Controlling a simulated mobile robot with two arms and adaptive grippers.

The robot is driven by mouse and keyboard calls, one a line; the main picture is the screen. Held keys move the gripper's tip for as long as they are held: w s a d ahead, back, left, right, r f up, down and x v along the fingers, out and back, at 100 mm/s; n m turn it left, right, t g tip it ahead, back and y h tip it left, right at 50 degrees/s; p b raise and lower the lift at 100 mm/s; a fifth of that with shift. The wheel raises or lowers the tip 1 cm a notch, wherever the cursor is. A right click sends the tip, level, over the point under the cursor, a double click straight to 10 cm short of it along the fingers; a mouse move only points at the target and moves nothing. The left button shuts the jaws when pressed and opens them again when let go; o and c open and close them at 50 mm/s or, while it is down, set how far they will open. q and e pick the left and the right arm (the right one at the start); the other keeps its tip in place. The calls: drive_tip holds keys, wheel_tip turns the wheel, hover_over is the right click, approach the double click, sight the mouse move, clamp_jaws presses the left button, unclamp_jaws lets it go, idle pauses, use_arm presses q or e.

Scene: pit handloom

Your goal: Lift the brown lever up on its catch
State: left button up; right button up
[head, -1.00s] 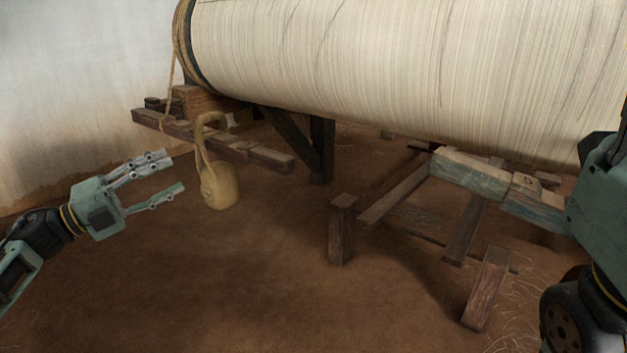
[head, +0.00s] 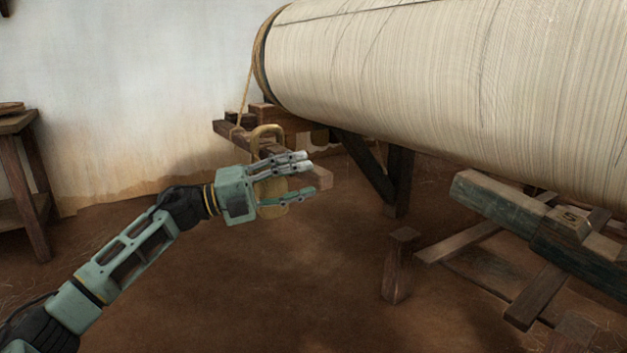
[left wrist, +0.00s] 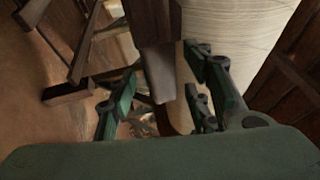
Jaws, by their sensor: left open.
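The brown lever (head: 238,140) appears to be the long wooden bar low beside the left end of the big roll. A rope from the roll comes down to it. A tan weight (head: 271,209) with a looped handle is at the bar, partly hidden behind my left gripper. My left gripper (head: 311,176) is open and empty, its fingers pointing right, overlapping the weight and the bar's near part in the head view. I cannot tell the gap in depth. In the left wrist view the open fingers (left wrist: 165,100) have nothing clearly between them. I cannot make out the catch. My right gripper is not in view.
The large thread-wound roll (head: 450,90) fills the upper right, above a dark brace (head: 366,160). A short post (head: 398,265) and a timber frame (head: 510,212) stand at the right. A wooden table (head: 22,165) is at the far left. The earth floor in front is mostly clear.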

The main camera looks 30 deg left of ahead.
use_arm(q)
drive_tip(key=shift+b+x, duration=0.3)
drive_tip(key=shift+x, duration=1.2)
drive_tip(key=shift+c, duration=0.4)
clamp_jaws()
